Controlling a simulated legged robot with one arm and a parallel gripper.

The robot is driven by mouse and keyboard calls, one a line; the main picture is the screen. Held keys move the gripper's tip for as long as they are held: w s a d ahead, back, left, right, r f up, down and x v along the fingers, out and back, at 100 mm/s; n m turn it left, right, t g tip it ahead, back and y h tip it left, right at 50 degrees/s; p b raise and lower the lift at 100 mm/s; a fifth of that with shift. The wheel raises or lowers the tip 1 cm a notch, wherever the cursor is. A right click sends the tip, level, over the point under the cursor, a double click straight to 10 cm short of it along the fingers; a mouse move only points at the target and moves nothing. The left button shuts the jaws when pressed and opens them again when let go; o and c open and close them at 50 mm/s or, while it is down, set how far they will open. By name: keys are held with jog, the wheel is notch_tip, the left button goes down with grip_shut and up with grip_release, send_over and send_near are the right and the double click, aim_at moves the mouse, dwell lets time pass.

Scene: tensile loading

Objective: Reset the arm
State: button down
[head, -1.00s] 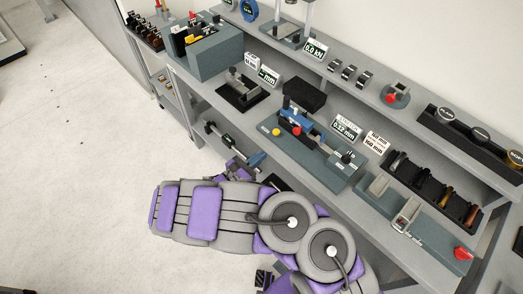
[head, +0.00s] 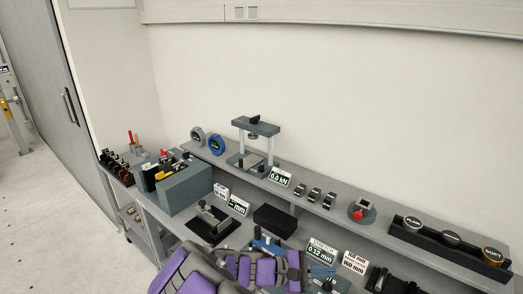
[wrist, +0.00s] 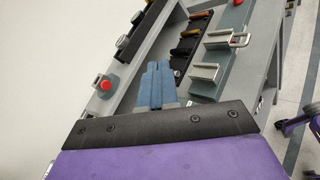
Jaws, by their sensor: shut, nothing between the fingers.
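My gripper (wrist: 156,84) shows in the wrist view as two blue fingers pressed together with nothing between them. It is raised over the bench and clear of the objects in that view. In the head view my purple and grey arm crosses the bottom edge, in front of the blue clamp (head: 265,243) of the stretch fixture. The arm hides much of that fixture. The stretch display (head: 321,251) reads 0.12 mm.
The upper shelf holds a small press (head: 256,140), a red-knobbed block (head: 362,210) and a black tray of round weights (head: 436,236). A grey-green bin (head: 186,188) stands at the left. Open floor (head: 55,220) lies left of the bench.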

jog(key=s+d+r+m+g+y, duration=0.2)
jog(key=s+d+m+g+y, duration=0.15)
jog(key=s, duration=0.35)
jog(key=s+d+r+m+g+y, duration=0.25)
jog(key=s+d+m, duration=0.2)
jog(key=s, duration=0.25)
jog(key=s+a+m+t+y, duration=0.2)
jog(key=s+a+m+y, duration=0.3)
jog(key=s+a+y, duration=0.4)
jog(key=s, duration=0.5)
jog(key=shift+a+r+m, duration=0.2)
jog(key=shift+r+m, duration=0.1)
jog(key=shift+r, duration=0.05)
jog(key=shift+s, duration=0.1)
